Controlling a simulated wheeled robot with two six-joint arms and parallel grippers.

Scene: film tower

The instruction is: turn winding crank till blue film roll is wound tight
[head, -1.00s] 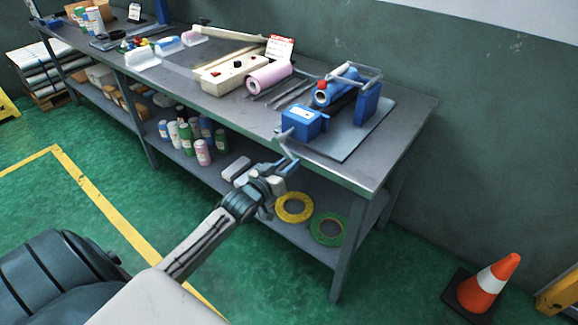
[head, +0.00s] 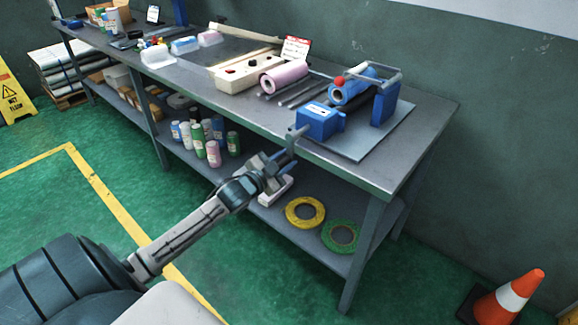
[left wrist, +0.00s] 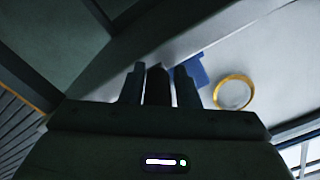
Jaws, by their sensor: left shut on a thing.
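The blue film roll (head: 358,84) lies in a winder at the right end of the bench, with a red knob (head: 339,82) at its near end. A blue box (head: 319,121) stands in front of it. The grey winding crank (head: 298,131) sticks out from the box over the bench's front edge and points down. My left gripper (head: 287,157) is shut on the crank's handle, just below the bench edge. In the left wrist view a dark handle (left wrist: 157,86) sits between its two fingers. My right gripper is not in view.
A pink roll (head: 284,76) and a cream box (head: 243,72) lie left of the winder. An orange cone (head: 512,296) stands on the floor at right.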

